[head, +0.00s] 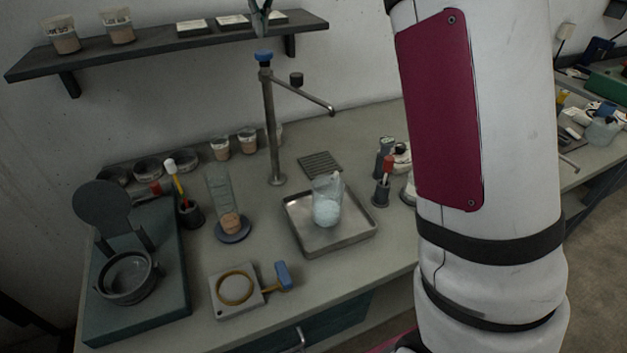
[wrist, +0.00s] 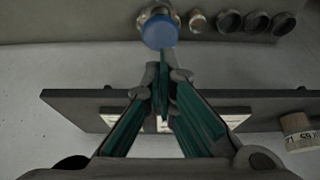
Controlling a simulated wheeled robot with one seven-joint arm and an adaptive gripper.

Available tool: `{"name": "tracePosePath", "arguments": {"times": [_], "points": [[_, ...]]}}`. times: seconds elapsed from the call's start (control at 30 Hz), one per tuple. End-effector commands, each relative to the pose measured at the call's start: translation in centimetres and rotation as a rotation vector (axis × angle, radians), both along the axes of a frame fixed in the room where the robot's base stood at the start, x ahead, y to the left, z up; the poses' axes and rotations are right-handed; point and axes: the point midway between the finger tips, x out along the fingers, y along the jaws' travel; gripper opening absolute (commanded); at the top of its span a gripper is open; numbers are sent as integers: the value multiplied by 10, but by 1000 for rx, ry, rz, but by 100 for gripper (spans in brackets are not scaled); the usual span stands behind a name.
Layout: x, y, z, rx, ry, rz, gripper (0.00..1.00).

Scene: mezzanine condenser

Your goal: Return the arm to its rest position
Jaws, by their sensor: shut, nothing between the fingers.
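My arm (head: 487,120), white with a dark red panel, rises large through the right half of the head view. My gripper (head: 261,12) shows at the top edge of the head view, in front of the wall shelf and above the blue-topped faucet. In the wrist view my gripper (wrist: 162,72) has its green-padded fingers closed together at the tips, with nothing between them. Its tips appear near the blue faucet knob (wrist: 159,32); I cannot tell how far apart they are.
A dark green stand (head: 175,290) is at left.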

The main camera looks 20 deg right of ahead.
Motion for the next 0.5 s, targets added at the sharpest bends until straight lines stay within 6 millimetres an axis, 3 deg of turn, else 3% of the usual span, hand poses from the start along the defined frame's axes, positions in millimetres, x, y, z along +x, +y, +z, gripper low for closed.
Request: {"name": "tracePosePath", "arguments": {"times": [0.17,0.27,0.37,0.5], "points": [[-1,0,1,0,-1,0,0],[-12,0,7,0,-5,-1,0],[-38,-1,17,2,-10,-1,0],[-93,-1,29,4,-21,-2,0]]}}
